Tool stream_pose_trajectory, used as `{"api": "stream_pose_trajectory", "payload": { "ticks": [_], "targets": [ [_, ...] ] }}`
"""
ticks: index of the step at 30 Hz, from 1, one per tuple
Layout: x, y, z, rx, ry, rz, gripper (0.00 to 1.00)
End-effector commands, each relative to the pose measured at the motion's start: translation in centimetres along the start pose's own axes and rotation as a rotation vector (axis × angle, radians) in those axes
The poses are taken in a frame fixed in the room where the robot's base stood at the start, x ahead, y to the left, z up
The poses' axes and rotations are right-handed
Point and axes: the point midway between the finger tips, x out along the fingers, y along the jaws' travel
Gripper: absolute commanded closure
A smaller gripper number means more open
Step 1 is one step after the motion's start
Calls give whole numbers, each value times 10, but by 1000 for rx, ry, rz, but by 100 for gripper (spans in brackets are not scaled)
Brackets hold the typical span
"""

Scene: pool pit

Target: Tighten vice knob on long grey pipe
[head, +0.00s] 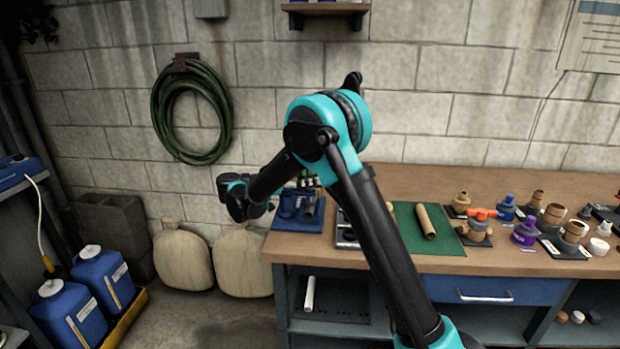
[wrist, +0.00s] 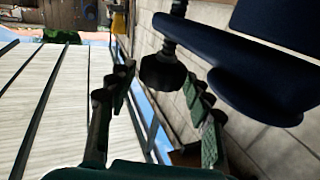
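A blue vice (head: 290,222) stands at the left end of the workbench. A grey piece, perhaps the pipe, shows at the vice (head: 311,205), but its length is hard to tell. In the wrist view a dark round knob (wrist: 163,73) on a short shaft hangs beside the dark blue vice body (wrist: 255,70). My gripper (wrist: 157,88) is open, with one finger on each side of the knob and visible gaps between. In the head view my wrist is left of the vice; the fingers are too small to make out there.
The workbench (head: 390,178) holds a green mat (head: 405,228) with a tan tube (head: 425,222), and several fittings and bottles at the right. My arm crosses in front of the bench. Two sacks (head: 243,262) and blue jugs (head: 100,275) stand on the floor at the left.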

Motion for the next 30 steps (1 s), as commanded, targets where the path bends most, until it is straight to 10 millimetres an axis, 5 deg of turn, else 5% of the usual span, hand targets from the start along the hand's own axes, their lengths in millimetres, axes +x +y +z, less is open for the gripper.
{"api": "stream_pose_trajectory", "payload": {
  "ticks": [13, 30],
  "targets": [
    [0, 0, -8, -1, -1, 1, 41],
    [0, 0, -94, 0, -1, 0, 41]
  ]
}}
